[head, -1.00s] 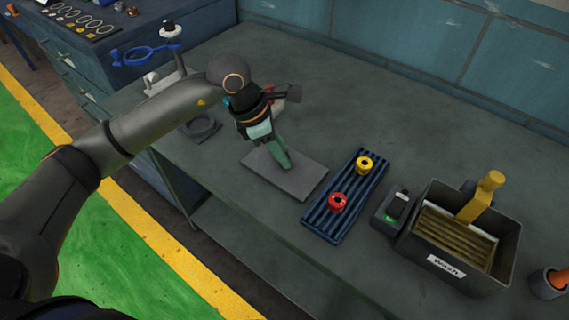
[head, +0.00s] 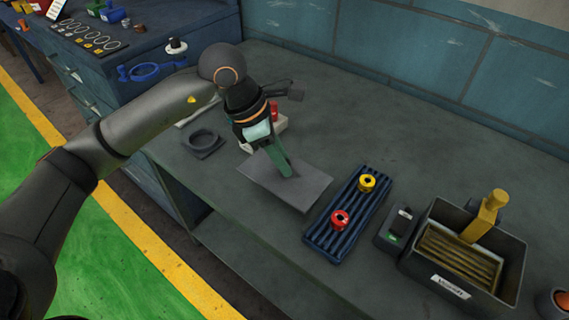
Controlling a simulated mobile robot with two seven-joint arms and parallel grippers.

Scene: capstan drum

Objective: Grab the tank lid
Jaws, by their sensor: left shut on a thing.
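The gripper hides the grip point and any handle there. I cannot tell whether the lid rests on the bench or hangs just above it. The dark open tank (head: 418,268), with a label on its front, stands at the right. My right gripper is out of view.
The blue ribbed tray (head: 328,238) holds a red ring (head: 340,219) and a yellow ring (head: 367,183). A small dark box (head: 393,233) stands beside the tank. A yellow-handled rack (head: 487,217) sits in the tank. A grey ring holder (head: 203,142) lies left. The bench's back is clear.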

